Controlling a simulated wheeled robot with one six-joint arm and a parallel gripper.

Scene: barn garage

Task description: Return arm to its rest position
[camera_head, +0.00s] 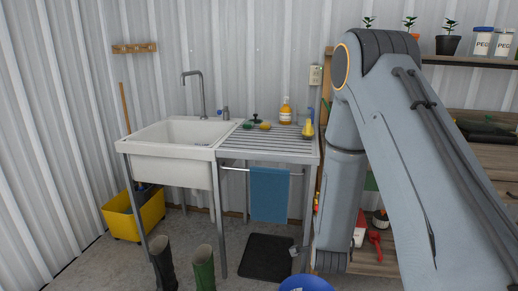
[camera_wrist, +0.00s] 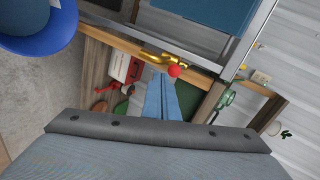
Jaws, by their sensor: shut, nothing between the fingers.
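My arm fills the right side of the head view, with a thick grey link rising to a dark elbow at the top and another link hanging straight down. The end of the arm is not clear in the head view. In the wrist view, a grey bar with dark bolts crosses the lower part. My gripper (camera_wrist: 160,78) shows beyond it as two narrow blue fingers lying together, shut and empty. Their tips overlap the view of a wooden edge with a yellow fitting (camera_wrist: 160,58) and a red ball (camera_wrist: 174,71); I cannot tell the gap.
A white sink (camera_head: 180,153) with a slatted drainboard (camera_head: 262,139) stands left of my arm, a blue towel (camera_head: 269,194) hanging below. Shelves (camera_head: 478,63) with pots and jars are behind my arm. A blue round object (camera_head: 305,285), boots (camera_head: 204,268) and a yellow bucket (camera_head: 134,214) are on the floor.

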